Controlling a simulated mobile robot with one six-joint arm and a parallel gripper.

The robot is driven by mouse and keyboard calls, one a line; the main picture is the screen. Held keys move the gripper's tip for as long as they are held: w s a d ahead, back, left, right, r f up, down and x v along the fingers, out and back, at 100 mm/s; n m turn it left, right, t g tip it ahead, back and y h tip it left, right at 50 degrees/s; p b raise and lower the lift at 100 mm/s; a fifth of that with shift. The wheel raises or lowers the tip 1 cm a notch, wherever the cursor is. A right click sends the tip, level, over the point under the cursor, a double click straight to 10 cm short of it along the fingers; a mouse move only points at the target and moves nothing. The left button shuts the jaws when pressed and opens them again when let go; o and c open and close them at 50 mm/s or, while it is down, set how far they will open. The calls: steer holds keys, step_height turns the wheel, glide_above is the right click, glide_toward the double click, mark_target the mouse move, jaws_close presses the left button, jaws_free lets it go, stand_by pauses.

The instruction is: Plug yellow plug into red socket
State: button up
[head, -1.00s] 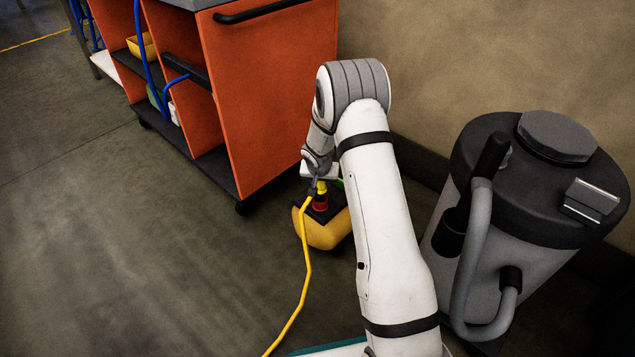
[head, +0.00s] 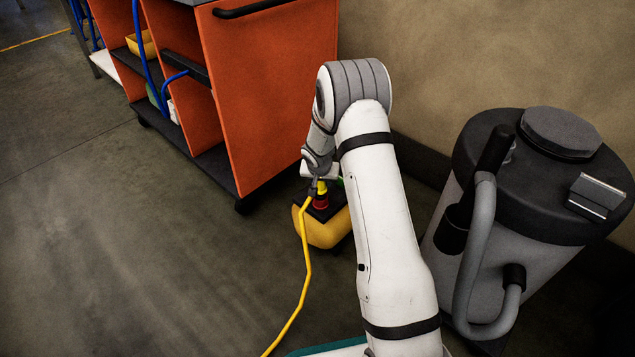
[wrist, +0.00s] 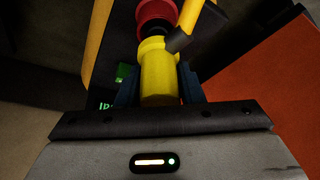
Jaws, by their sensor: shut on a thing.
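The yellow plug (wrist: 160,75) is between the blue fingers of my gripper (wrist: 160,88), which is shut on it. The red socket (wrist: 156,12) lies straight beyond the plug's far end in the wrist view. In the head view the plug (head: 321,187) is right above the red socket (head: 320,202), which sits on top of a yellow and black box (head: 325,230) on the floor. A dark band shows between plug and socket in the wrist view; I cannot tell whether the plug is seated. My fingers are hidden in the head view.
A yellow cable (head: 307,265) runs from the plug down across the floor. An orange cart (head: 265,100) stands left of the box, and a grey vacuum (head: 545,190) stands to the right. A wall (head: 440,70) is behind. Open floor lies at left.

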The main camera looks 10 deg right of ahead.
steer(key=shift+f+b, duration=1.15)
steer(key=shift+b, duration=0.25)
steer(key=o, duration=1)
steer(key=shift+o, duration=0.2)
steer(key=p+v, duration=0.3)
steer(key=v, duration=0.5)
steer(key=shift+f, duration=0.1)
